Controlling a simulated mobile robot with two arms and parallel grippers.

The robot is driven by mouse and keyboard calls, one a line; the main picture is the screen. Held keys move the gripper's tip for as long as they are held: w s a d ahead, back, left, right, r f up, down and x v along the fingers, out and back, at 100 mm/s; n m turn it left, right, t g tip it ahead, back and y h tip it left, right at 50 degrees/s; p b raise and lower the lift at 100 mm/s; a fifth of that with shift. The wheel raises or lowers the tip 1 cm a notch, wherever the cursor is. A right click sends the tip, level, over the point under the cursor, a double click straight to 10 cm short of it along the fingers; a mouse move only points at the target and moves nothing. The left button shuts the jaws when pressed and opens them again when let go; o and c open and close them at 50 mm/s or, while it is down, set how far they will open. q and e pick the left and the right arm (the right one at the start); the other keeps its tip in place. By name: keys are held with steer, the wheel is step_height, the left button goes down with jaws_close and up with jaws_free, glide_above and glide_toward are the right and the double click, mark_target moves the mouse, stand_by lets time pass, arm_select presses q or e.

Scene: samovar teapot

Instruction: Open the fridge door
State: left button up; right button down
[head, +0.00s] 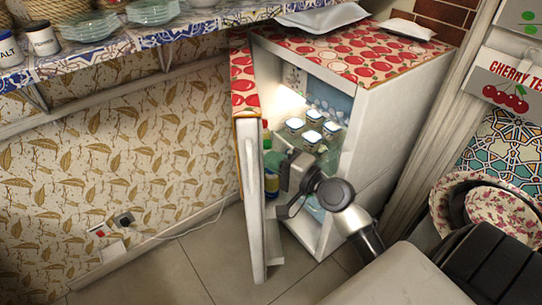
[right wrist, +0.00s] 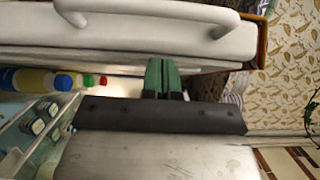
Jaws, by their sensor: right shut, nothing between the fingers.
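The white fridge (head: 385,120), with a red apple-pattern top, stands against the back wall. Its door (head: 252,215) stands open, swung out to the left and seen nearly edge-on. The door handle (head: 251,160) is on the outer face and also shows in the right wrist view (right wrist: 147,20). My right gripper (head: 275,163) is in the gap between the door and the fridge body, on the inner side of the door. Its green fingers (right wrist: 163,74) are shut together and empty, pointing at the door. Whether they touch it I cannot tell. My left gripper is not in view.
Several jars (head: 312,117) stand on a lit fridge shelf. Bottles (right wrist: 40,80) stand near the door's inner side. A tiled shelf (head: 150,37) with dishes runs along the left wall. The floor (head: 215,255) left of the door is clear.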

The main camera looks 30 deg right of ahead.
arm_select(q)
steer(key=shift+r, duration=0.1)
arm_select(e)
steer(key=shift+w+a, duration=0.15)
steer(key=shift+a, duration=0.15)
